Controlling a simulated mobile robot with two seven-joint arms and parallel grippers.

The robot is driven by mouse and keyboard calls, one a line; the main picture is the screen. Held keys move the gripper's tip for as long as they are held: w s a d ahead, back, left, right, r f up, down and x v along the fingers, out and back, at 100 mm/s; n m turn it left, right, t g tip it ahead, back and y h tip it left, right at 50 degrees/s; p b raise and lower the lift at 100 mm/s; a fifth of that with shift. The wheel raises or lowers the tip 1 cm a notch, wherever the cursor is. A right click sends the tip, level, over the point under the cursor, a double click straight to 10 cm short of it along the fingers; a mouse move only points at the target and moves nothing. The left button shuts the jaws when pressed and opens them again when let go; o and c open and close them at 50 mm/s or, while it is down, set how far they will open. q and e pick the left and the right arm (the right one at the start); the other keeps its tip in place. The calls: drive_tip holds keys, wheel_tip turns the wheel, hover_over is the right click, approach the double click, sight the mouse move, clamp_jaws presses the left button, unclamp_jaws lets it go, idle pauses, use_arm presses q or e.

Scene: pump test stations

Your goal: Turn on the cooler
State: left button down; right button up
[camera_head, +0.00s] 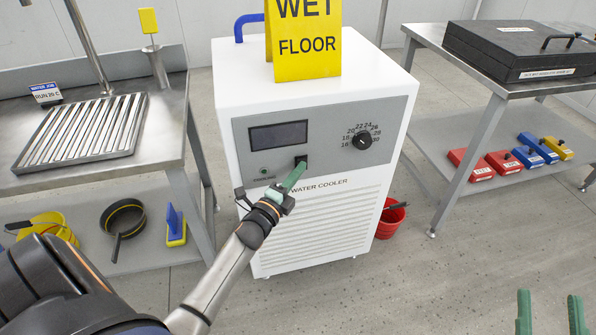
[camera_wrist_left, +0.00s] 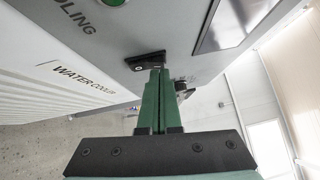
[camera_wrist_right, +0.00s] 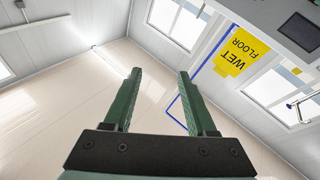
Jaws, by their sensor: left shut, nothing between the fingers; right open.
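The white water cooler (camera_head: 320,220) stands in the middle of the head view. Its grey front panel (camera_head: 225,148) has a dark blank display (camera_head: 278,135), a temperature dial (camera_head: 362,141), a green indicator (camera_head: 264,171) and a black switch (camera_head: 301,160). My left gripper (camera_head: 300,166) is shut and empty, its green fingertips at the switch. In the left wrist view the fingertips (camera_wrist_left: 157,70) meet or nearly meet the black switch (camera_wrist_left: 146,60); contact cannot be told for sure. The green indicator (camera_wrist_left: 112,2) shows at the top there. My right gripper (camera_head: 551,298) is open and empty, away from the cooler.
A yellow wet floor sign (camera_head: 307,45) stands on the cooler. A steel sink table (camera_head: 170,130) is at left, a metal table (camera_head: 420,34) with a black case (camera_head: 520,50) at right. A red bucket (camera_head: 389,222) stands beside the cooler. The floor in front is clear.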

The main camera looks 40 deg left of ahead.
use_arm(q)
drive_tip(key=shift+w+a+r+n+g+p, duration=0.2)
drive_tip(key=shift+n+g+p, duration=0.1)
drive_tip(key=shift+p, duration=0.7)
use_arm(e)
wheel_tip(320, 180, down, 11)
drive_tip(key=m+g+h, duration=0.2)
drive_tip(key=g, duration=0.2)
drive_tip(key=shift+w+d+h, duration=0.3)
drive_tip(key=shift+d+h, duration=0.05)
drive_tip(key=shift+h, duration=0.05)
